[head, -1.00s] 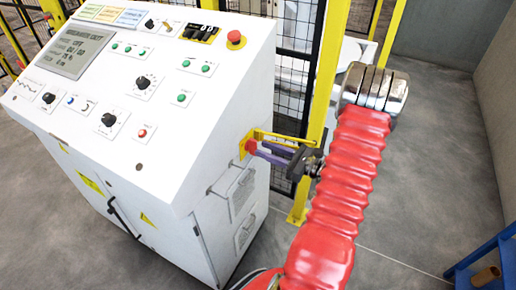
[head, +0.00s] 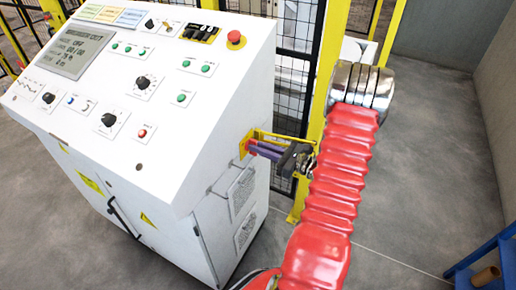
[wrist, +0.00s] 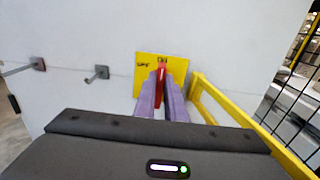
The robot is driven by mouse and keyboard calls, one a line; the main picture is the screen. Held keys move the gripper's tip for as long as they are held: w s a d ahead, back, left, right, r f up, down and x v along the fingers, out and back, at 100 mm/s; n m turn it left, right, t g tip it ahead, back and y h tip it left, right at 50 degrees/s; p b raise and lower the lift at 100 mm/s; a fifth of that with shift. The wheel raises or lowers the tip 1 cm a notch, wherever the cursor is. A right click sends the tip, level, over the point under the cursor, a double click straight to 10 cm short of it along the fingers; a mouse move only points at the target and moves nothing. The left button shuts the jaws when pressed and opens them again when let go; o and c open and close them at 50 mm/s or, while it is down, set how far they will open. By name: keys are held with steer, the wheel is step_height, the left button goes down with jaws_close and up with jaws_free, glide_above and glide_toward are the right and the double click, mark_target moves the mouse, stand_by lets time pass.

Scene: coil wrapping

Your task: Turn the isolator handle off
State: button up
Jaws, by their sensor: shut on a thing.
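The isolator handle is red (wrist: 161,80) and sits on a yellow plate (wrist: 144,64) on the side of the white cabinet. In the wrist view it stands close to upright, under the mark at the top of the plate; an OFF mark is at the plate's left. My gripper (wrist: 161,92) is shut on the handle, with one purple finger on each side of it. In the head view my gripper (head: 252,149) reaches the yellow plate from the right, and the handle is mostly hidden there by the fingers.
A yellow guard bar (wrist: 222,108) runs close along the right of my gripper. The control cabinet (head: 165,150) fills the left. A yellow post (head: 298,205) and mesh fence stand behind my arm.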

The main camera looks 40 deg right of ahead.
steer(key=shift+a, duration=0.3)
jaws_close()
steer(key=shift+d, duration=0.15)
steer(key=shift+n, duration=0.4)
steer(key=n, duration=0.5)
steer(key=f+n, duration=0.1)
steer(key=n, duration=0.5)
steer(key=a+n, duration=0.1)
steer(key=n, duration=0.5)
steer(key=shift+s+f, duration=0.2)
steer(key=shift+s, duration=0.05)
